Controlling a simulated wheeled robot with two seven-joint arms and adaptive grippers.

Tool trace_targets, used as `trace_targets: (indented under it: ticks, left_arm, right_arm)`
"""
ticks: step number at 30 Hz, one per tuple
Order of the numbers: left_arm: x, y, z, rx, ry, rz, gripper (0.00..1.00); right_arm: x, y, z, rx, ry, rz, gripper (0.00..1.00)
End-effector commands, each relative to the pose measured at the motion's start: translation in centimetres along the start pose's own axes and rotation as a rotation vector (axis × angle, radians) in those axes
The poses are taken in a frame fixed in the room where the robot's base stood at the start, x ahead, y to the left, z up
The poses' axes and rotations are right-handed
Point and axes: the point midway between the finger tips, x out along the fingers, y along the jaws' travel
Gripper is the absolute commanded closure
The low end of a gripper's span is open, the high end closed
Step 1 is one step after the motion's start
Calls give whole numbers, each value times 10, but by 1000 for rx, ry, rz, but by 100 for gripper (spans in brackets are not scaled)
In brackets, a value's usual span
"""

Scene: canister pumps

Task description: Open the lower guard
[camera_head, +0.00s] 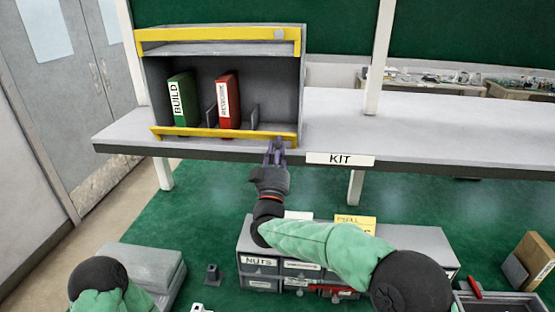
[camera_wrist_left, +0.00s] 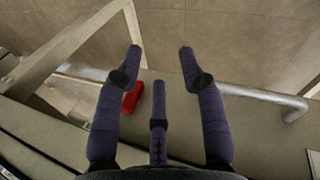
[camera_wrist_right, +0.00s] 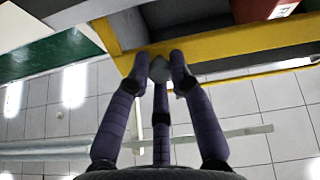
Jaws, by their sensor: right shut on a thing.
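The lower guard (camera_head: 215,133) is a yellow bar along the bottom front of the grey open-fronted cabinet (camera_head: 302,85). My right gripper (camera_head: 276,146) is at its right end, fingers pointing up at the bar. In the right wrist view the fingers close around a small grey knob (camera_wrist_right: 159,70) beside the yellow guard (camera_wrist_right: 225,45). In the head view the fingers hide that knob. My left gripper (camera_wrist_left: 160,55) is open and empty in its wrist view, away from the cabinet; its fingers are out of the head view.
A green BUILD binder (camera_head: 183,99) and a red binder (camera_head: 228,98) stand inside the cabinet. An upper yellow guard (camera_head: 215,34) with a grey knob crosses its top. The grey shelf (camera_head: 430,125) is clear to the right. Labelled drawers (camera_head: 300,268) stand below my right arm.

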Motion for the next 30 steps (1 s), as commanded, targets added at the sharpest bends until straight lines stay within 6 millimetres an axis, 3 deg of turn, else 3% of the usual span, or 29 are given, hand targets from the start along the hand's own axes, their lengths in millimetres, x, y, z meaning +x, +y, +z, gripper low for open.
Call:
trace_targets:
  ticks: [1, 9, 28, 29, 30]
  left_arm:
    - [11, -4, 0, 0, 0, 0, 60]
    - [29, -10, -1, 0, 0, 0, 60]
    - [34, -12, -2, 0, 0, 0, 60]
    - [34, -12, -2, 0, 0, 0, 60]
    - [34, -12, -1, 0, 0, 0, 60]
  right_arm:
    - [-4, -2, 6, -1, 16, 5, 100]
    - [-6, -3, 6, -1, 81, 25, 100]
    - [-6, -2, 5, -1, 103, 31, 100]
    - [-6, -2, 5, -1, 103, 31, 70]
    - [-6, -2, 5, -1, 103, 31, 58]
